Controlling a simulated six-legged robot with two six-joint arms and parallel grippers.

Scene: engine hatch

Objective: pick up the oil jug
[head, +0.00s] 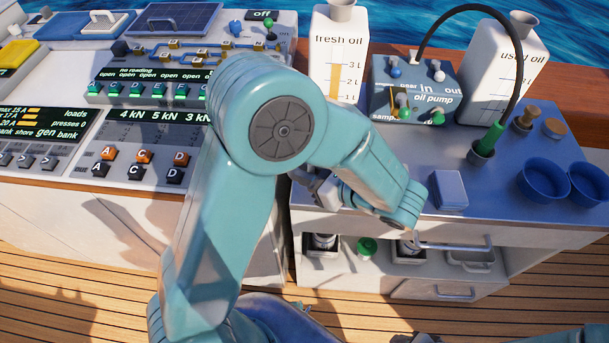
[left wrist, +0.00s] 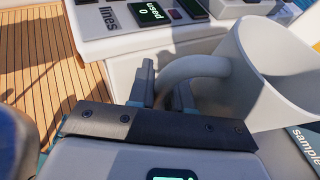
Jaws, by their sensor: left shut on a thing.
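The oil jug (left wrist: 265,103), pale grey with a wide open mouth and a loop handle (left wrist: 195,67), fills the right side of the left wrist view. My left gripper (left wrist: 165,92) is shut on the handle, with its fingers at the handle's outer side. Whether the jug's base touches a surface is not visible. In the head view my left arm covers the middle, and the jug cannot be made out behind it.
The fresh oil container (head: 335,75), oil pump (head: 410,85) and used oil container (head: 490,70) stand along the back. Control panels (head: 140,140) fill the left.

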